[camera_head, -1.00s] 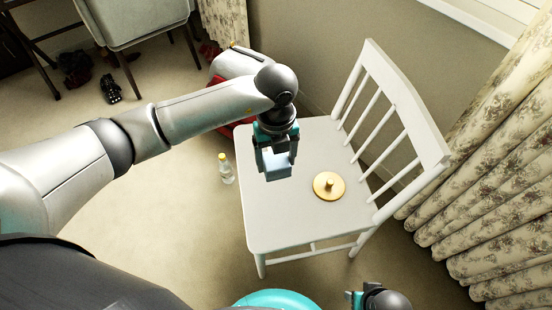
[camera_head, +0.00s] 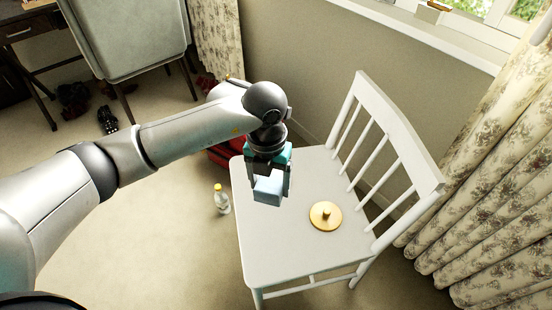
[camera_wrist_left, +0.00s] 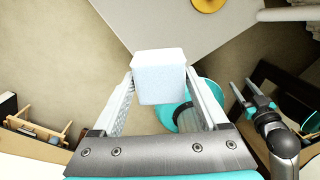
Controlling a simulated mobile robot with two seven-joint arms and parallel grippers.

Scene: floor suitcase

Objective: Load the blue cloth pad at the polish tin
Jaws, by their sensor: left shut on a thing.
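The pale blue cloth pad (camera_head: 268,188), a block, is held between the fingers of my left gripper (camera_head: 268,180). The pad also fills the jaws in the left wrist view (camera_wrist_left: 159,78). The gripper points down over the left part of the white chair's seat (camera_head: 290,250). The polish tin (camera_head: 326,215), a round golden disc with a small knob, sits on the seat, to the right of the pad and apart from it. Part of the tin shows at the top of the wrist view (camera_wrist_left: 208,3). My right gripper (camera_wrist_left: 243,92) shows there with its fingers apart and empty.
The chair's slatted back (camera_head: 390,150) rises right of the tin. A clear bottle with a yellow cap (camera_head: 221,200) stands on the floor left of the chair. A red thing (camera_head: 225,152) lies behind my left arm. Floral curtains (camera_head: 490,210) hang at right.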

